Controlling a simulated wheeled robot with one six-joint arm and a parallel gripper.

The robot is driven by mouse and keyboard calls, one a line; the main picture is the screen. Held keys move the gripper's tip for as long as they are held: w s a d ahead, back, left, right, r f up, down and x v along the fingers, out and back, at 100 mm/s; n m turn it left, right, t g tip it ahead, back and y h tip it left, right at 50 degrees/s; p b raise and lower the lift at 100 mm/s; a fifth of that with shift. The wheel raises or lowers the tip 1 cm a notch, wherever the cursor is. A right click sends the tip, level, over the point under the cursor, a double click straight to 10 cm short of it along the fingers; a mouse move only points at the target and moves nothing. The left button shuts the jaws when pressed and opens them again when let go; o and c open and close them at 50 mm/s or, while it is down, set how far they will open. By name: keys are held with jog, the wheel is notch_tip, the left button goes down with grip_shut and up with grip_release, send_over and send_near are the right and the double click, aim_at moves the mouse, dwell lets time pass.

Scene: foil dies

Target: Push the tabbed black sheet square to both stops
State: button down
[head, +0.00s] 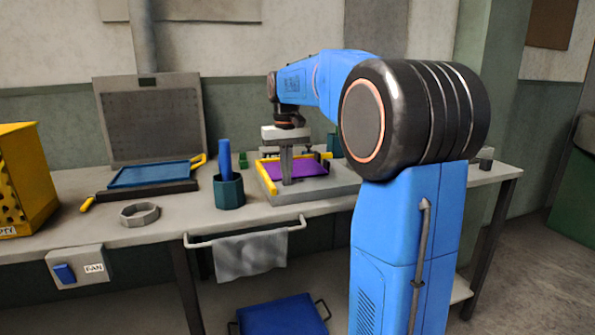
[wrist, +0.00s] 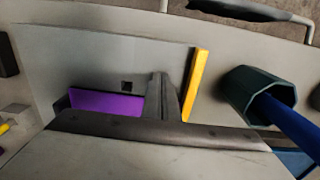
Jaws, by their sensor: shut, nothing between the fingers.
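A purple sheet (head: 309,168) lies on the pale grey plate (head: 318,190) on the bench; part of it also shows in the wrist view (wrist: 103,103). I cannot make out a black sheet or its tab for certain; a thin dark edge borders the purple in the wrist view. One yellow bar (head: 268,179) runs along the plate's left side, and another yellow bar (head: 318,156) along its back. My gripper (head: 287,182) is shut and empty, pointing down over the plate's left part, beside the left bar. Its fingers hide part of the plate in the wrist view (wrist: 160,82).
A dark green cup (head: 229,191) with a blue handle stands just left of the plate. Further left are a grey ring (head: 140,213), a blue-topped press with raised lid (head: 150,174), and a yellow box (head: 28,180). A cloth (head: 250,255) hangs from the front rail.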

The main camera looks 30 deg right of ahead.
jog(key=shift+w, duration=0.2)
jog(key=shift+w+d, duration=0.2)
jog(key=shift+w, duration=0.3)
jog(key=shift+w+d, duration=0.15)
jog(key=shift+w, duration=0.35)
jog(key=shift+s, duration=0.15)
jog(key=shift+s+a+r, duration=0.1)
jog(key=shift+s+a, duration=0.05)
jog(key=shift+s, duration=0.25)
notch_tip(320, 180, up, 8)
dwell(0.8)
jog(key=s+d+f, duration=0.2)
jog(key=s+d, duration=0.2)
jog(key=d, duration=0.6)
jog(key=shift+s+d+f, duration=0.1)
jog(key=shift+f, duration=1.3)
jog(key=shift+s+f, duration=0.1)
jog(key=shift+f, duration=1.25)
